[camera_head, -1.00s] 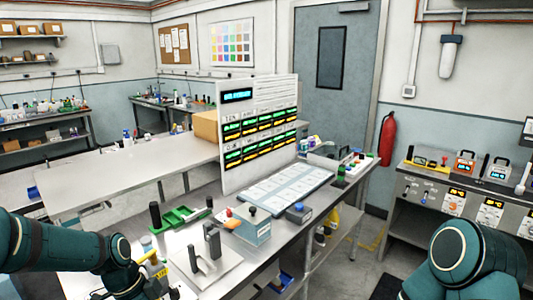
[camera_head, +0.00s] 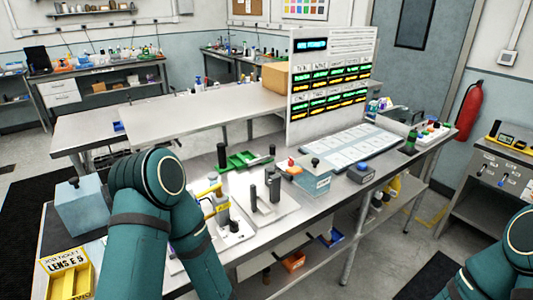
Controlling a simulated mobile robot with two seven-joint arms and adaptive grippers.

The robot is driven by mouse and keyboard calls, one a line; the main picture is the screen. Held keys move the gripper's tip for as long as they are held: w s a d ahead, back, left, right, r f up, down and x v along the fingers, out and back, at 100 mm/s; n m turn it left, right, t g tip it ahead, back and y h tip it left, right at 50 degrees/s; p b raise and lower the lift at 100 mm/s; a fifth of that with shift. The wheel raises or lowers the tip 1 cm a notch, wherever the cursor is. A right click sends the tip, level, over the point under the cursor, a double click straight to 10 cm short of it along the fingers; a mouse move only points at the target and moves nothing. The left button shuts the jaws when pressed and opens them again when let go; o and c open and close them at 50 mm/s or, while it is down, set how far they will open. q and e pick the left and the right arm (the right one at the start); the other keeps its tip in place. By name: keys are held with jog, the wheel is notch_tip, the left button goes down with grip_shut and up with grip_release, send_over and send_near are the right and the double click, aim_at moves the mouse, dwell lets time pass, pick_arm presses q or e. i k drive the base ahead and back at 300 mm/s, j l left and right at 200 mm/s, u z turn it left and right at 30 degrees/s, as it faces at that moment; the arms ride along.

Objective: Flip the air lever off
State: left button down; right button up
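I cannot tell for sure which part is the air lever. A yellow handle-like part (camera_head: 208,190) stands on a white base on the bench, partly hidden behind my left arm. A grey-blue box (camera_head: 313,178) with a black knob and an orange-red knob stands further right. Small blue levers (camera_head: 480,169) show on the front of the right-hand bench. My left arm comes in at the lower left, bent over the bench; its gripper is out of sight. Only part of my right arm shows at the lower right edge; its gripper is out of view.
The near bench (camera_head: 345,205) carries a white plate (camera_head: 262,208) with upright black posts, a green tray (camera_head: 243,160), a display board (camera_head: 330,85) and a yellow lens box (camera_head: 68,275). The long table (camera_head: 200,118) behind is mostly clear. A fire extinguisher (camera_head: 468,110) hangs at right.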

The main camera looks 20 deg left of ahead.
aim_at(209, 190)
jog(key=j+u, duration=0.15)
jog(key=u, duration=0.25)
jog(key=j+u, duration=0.1)
jog(key=u, duration=0.25)
jog(key=j+u, duration=0.15)
jog(key=u, duration=0.25)
jog(key=i+l, duration=0.05)
